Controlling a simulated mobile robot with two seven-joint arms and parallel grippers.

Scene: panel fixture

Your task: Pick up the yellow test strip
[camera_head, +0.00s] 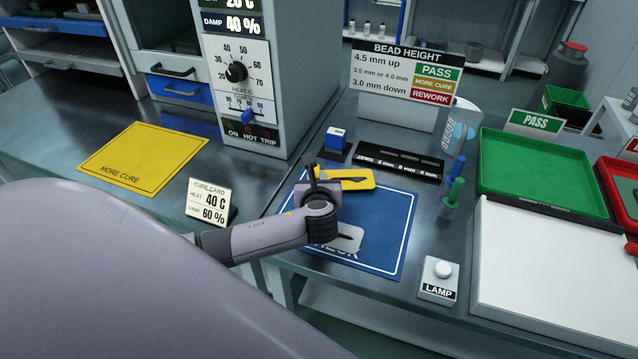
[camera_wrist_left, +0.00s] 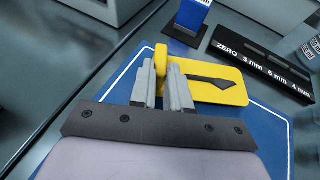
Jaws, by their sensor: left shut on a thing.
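The yellow test strip (camera_head: 358,179) is a flat rounded card with a dark pointed shape on it. It is over the far part of the blue check mat (camera_head: 392,222). In the left wrist view, the strip (camera_wrist_left: 232,86) has a tab at its left end. My left gripper (camera_head: 312,168) is shut on that tab; its fingers (camera_wrist_left: 168,78) also show in the left wrist view. I cannot tell whether the strip touches the mat. A pale strip (camera_head: 346,238) with a dark mark lies nearer, partly hidden by my left arm. My right gripper is not in view.
A small blue block on a dark base (camera_head: 336,140) and a black gauge bar (camera_head: 400,164) stand behind the mat. Blue and green pens (camera_head: 452,194) and a lamp button (camera_head: 440,279) are right of it. A green tray (camera_head: 530,172) lies farther right.

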